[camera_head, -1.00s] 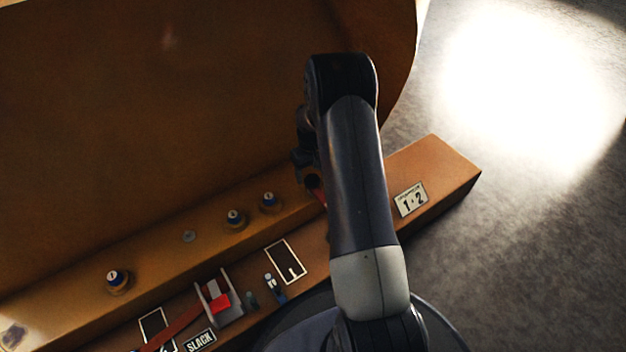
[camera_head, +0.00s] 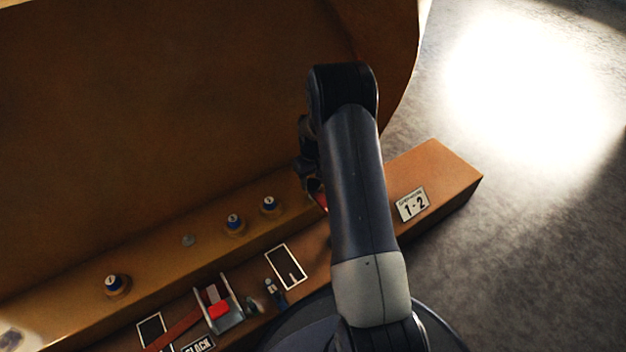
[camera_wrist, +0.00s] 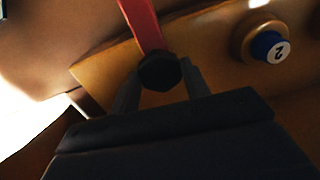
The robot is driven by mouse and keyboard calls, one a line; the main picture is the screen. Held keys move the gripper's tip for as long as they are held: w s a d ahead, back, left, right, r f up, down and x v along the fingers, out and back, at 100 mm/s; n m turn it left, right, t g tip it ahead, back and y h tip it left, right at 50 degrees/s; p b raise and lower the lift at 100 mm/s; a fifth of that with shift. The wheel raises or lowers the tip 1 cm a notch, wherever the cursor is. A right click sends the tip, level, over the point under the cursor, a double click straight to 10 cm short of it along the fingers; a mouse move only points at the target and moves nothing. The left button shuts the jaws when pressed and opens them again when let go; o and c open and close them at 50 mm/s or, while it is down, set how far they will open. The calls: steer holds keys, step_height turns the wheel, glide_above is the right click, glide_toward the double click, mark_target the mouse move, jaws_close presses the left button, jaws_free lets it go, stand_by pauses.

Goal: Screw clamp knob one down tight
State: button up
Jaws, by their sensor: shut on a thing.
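In the wrist view my gripper (camera_wrist: 158,92) has its two fingers closed around a black faceted knob (camera_wrist: 160,71). A red bar (camera_wrist: 143,22) runs up from behind this knob. No number shows on the knob, so I cannot tell from its face whether it is clamp knob one, nor how tight it sits. A blue-capped round piece marked 2 (camera_wrist: 272,47) stands to the right of the fingers on the tan ledge. In the head view my arm hides the held knob and most of my gripper.
Blue-capped pieces (camera_head: 115,284), (camera_head: 234,222) and (camera_head: 268,204) stand along the ledge. A grey bracket with a red block (camera_head: 218,309), a framed dark panel (camera_head: 286,267) and a 1-2 plate (camera_head: 412,204) are on the front beam. A large brown casting (camera_head: 180,110) rises behind.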

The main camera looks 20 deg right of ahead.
steer(key=shift+m, duration=0.4)
steer(key=shift+c, duration=0.5)
steer(key=m+p, duration=0.1)
steer(key=m, duration=0.1)
steer(key=shift+r+m+p, duration=0.1)
steer(key=shift+m+p, duration=0.25)
steer(key=shift+m, duration=0.05)
steer(key=m+p, duration=0.1)
steer(key=m, duration=0.3)
steer(key=shift+m, duration=0.3)
steer(key=m+p, duration=0.1)
steer(key=m, duration=0.2)
steer(key=shift+m, duration=2.1)
steer(key=shift+w, duration=0.1)
steer(key=o, duration=1)
